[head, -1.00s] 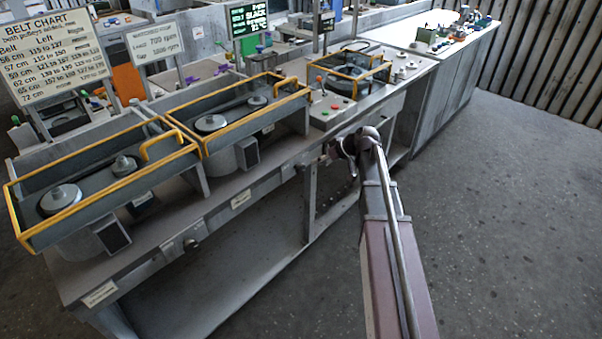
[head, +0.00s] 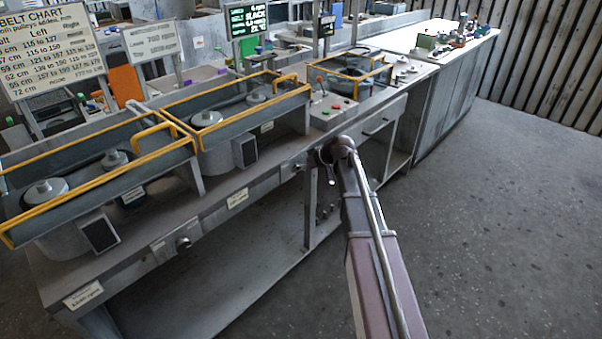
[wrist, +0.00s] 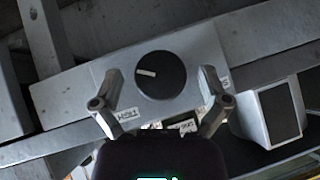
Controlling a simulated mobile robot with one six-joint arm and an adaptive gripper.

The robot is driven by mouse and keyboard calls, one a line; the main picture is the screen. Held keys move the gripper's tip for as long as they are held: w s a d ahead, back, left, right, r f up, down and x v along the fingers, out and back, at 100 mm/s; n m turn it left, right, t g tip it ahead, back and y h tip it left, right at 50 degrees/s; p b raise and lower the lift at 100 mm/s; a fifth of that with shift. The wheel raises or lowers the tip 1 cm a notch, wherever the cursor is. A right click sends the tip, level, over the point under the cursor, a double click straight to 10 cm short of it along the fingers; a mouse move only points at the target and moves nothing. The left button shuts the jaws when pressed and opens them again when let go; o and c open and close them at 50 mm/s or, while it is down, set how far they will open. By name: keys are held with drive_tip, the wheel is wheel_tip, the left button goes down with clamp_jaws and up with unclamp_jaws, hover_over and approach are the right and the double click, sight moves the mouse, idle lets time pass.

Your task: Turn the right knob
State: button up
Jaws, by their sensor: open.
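A round black knob (wrist: 160,75) with a white pointer mark sits on a grey box face in the wrist view. The pointer is directed to the left, tilted slightly up. My gripper (wrist: 160,82) is open, with one finger on each side of the knob in the picture and a gap on both sides. I cannot tell how far the fingertips are from the panel. In the head view my gripper (head: 327,160) is at the front of the bench, near the right part of its front rail. The knob cannot be made out clearly there.
Another knob (head: 183,244) sits on the bench front further left. Yellow-railed pulley trays (head: 95,170) stand on the bench top. A control panel with buttons (head: 330,108) is behind my gripper. Small labels (wrist: 127,113) are below the knob. Open floor (head: 500,230) lies to the right.

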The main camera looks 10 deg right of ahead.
drive_tip(key=shift+a+f, duration=0.1)
drive_tip(key=c, duration=1.2)
drive_tip(key=shift+o, duration=0.2)
drive_tip(key=shift+w+y, duration=0.1)
drive_tip(key=shift+y, duration=0.3)
drive_tip(key=m+g+y+b, duration=0.1)
drive_tip(key=y+b, duration=0.1)
drive_tip(key=shift+f+m+b, duration=0.2)
drive_tip(key=shift+m+b, duration=0.1)
drive_tip(key=shift+m, duration=0.1)
drive_tip(key=shift+m+g+y+b, duration=0.5)
drive_tip(key=shift+y+b, duration=0.2)
drive_tip(key=shift+b, duration=0.1)
drive_tip(key=shift+r+m+y+b, duration=0.1)
drive_tip(key=shift+m+y+b, duration=0.2)
drive_tip(key=shift+y+b, duration=0.25)
